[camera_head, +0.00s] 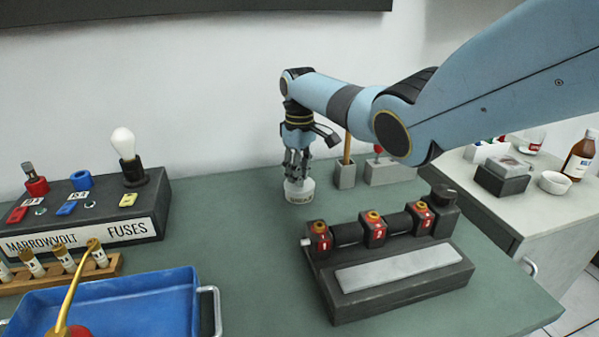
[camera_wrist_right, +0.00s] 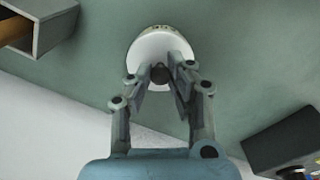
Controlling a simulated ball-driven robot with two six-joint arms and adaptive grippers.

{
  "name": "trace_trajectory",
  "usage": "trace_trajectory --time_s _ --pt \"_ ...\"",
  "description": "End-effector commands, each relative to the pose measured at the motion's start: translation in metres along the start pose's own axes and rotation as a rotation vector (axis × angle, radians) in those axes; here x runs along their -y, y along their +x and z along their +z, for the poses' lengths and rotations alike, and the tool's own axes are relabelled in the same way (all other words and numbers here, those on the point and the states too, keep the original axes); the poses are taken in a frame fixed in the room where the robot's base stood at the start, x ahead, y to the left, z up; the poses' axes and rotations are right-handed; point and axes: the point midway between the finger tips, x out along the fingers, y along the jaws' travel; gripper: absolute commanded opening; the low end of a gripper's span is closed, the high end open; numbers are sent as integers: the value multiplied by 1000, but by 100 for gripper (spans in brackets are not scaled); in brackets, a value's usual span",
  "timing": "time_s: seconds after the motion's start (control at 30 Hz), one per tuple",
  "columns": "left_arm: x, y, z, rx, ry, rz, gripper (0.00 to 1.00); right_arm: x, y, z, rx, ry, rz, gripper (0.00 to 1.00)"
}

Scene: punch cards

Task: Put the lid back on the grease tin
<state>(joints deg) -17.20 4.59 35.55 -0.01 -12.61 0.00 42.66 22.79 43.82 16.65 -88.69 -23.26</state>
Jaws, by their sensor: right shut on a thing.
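The small round white grease tin (camera_head: 299,193), with dark lettering on its side, stands upright on the green bench near the wall. In the right wrist view the white round lid (camera_wrist_right: 148,47) with its dark knob (camera_wrist_right: 160,74) covers the top of the tin (camera_wrist_right: 160,29). My right gripper (camera_head: 298,176) points straight down over the tin. In the right wrist view its fingers (camera_wrist_right: 160,77) are shut on the knob. Whether the lid is fully seated or slightly raised cannot be told. My left gripper is not in view.
A grey holder (camera_head: 345,176) stands just right of the tin. A dark block with red numbered parts (camera_head: 390,270) lies in front. A fuse box (camera_head: 100,215) and a blue tray (camera_head: 120,295) are at left. The bench between tray and tin is clear.

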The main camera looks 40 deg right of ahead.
Motion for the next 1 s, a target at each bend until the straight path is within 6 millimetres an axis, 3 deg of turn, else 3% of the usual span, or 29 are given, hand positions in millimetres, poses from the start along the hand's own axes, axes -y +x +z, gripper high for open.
trace_trajectory --time_s 0.2,0.23,0.43,0.6,0.8,1.0 --pt "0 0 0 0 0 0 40 0 0 0 0 0 0 0" --pt "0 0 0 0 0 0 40 0 0 0 0 0 0 20" --pt "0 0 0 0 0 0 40 0 0 0 -1 0 0 44" --pt "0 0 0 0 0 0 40 0 0 0 -1 0 0 44" --pt "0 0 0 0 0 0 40 0 0 0 0 0 0 67" --pt "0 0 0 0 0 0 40 0 0 0 0 0 0 67"
